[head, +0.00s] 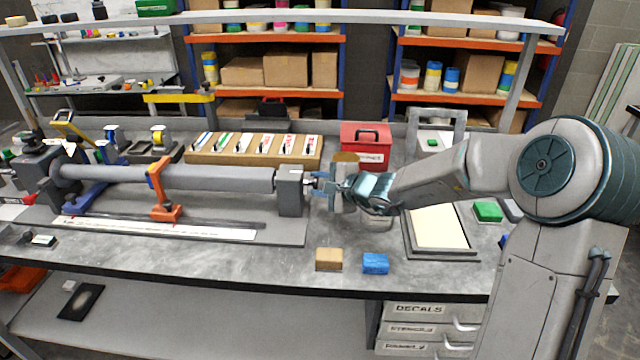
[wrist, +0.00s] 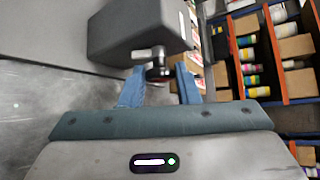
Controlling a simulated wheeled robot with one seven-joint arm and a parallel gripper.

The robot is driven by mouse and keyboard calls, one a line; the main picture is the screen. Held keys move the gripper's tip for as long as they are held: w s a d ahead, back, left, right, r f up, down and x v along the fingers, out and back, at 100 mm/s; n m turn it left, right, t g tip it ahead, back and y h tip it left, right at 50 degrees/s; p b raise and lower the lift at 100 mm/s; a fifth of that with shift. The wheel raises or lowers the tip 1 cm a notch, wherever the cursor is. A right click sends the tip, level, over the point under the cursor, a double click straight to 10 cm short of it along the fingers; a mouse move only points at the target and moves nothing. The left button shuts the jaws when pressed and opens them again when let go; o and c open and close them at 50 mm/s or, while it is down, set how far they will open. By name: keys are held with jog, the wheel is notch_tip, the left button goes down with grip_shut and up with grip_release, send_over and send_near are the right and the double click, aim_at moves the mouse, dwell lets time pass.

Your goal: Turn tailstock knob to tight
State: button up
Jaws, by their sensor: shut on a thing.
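The tailstock (head: 290,193) is a grey block at the right end of the long grey tube (head: 220,178) on the bench. Its small dark knob (wrist: 158,74) sticks out on a short shaft toward my gripper, seen in the wrist view. My gripper (head: 322,187) reaches in from the right, level with the knob. In the wrist view, the blue fingers of my gripper (wrist: 159,78) stand on either side of the knob, shut on it. The tailstock also fills the top of the wrist view (wrist: 125,32). I cannot read any tight or loose mark on the knob.
An orange clamp-like rest (head: 164,212) stands at the tube. A tan block (head: 328,260) and a blue block (head: 375,263) lie near the bench's front edge. A red box (head: 366,150) and a wooden rack (head: 205,157) stand behind. A framed pad (head: 438,228) lies below my arm.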

jog(key=shift+r+p, duration=0.35)
jog(key=shift+p, duration=0.85)
jog(key=g+p, duration=0.1)
jog(key=p, duration=0.2)
jog(key=m+p, duration=0.1)
jog(key=p, duration=0.2)
jog(key=shift+w+r+g, duration=0.1)
jog(key=shift+r+g, duration=0.2)
jog(key=shift+g, duration=0.1)
jog(key=m+g+p, duration=0.1)
jog(key=p, duration=0.5)
jog(key=shift+g+h, duration=0.3)
jog(key=shift+h, duration=0.1)
jog(key=m+g+p, duration=0.2)
jog(key=g, duration=0.1)
jog(key=w+m+g+p, duration=0.1)
jog(key=m+g+p, duration=0.1)
jog(key=g, duration=0.2)
jog(key=f+m+g+p, duration=0.1)
jog(key=m+g+p, duration=0.1)
jog(key=g, duration=0.2)
jog(key=shift+w+d, duration=0.1)
jog(key=shift+w, duration=0.2)
jog(key=shift+y, duration=0.3)
